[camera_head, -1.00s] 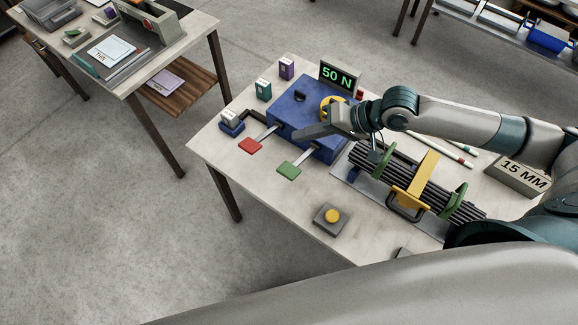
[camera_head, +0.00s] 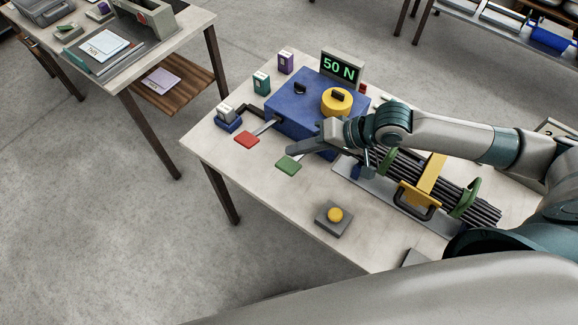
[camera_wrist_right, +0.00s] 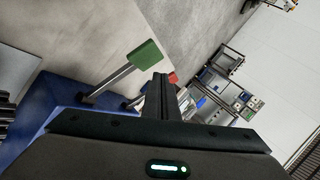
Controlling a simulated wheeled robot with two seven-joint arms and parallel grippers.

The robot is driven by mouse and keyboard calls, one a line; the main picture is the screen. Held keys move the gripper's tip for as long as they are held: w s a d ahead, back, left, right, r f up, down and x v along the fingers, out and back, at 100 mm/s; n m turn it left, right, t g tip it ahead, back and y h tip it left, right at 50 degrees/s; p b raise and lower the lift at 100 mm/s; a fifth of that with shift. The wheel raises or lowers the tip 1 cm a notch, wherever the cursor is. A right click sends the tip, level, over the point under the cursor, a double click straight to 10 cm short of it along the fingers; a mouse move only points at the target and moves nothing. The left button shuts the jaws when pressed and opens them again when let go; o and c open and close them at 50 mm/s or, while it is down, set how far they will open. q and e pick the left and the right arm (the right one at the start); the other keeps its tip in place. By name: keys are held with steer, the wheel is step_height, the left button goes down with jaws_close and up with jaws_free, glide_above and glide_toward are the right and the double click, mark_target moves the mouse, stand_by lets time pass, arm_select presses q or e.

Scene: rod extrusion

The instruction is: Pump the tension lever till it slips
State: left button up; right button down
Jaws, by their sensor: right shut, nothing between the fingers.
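A blue machine (camera_head: 285,122) on the table has a red-tipped lever (camera_head: 246,139) and a green-tipped lever (camera_head: 288,165) on its near side. A yellow knob (camera_head: 337,101) sits on its top, and the display (camera_head: 339,68) behind reads 50 N. I cannot tell which lever is the tension lever. My right gripper (camera_head: 291,150) is shut and empty, over the machine's near edge and the green lever's arm. In the right wrist view the green tip (camera_wrist_right: 146,54) shows just beyond the fingers (camera_wrist_right: 160,82); contact is unclear. My left gripper is not in view.
A bundle of dark rods (camera_head: 481,212) with a yellow clamp (camera_head: 429,178) and green holders lies to the right. A yellow button (camera_head: 335,215) is near the front edge. Small purple (camera_head: 286,62) and teal (camera_head: 261,83) boxes stand behind left.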

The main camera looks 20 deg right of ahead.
steer(key=shift+s+a+f, duration=0.1)
steer(key=shift+a+f, duration=0.1)
steer(key=shift+f, duration=0.45)
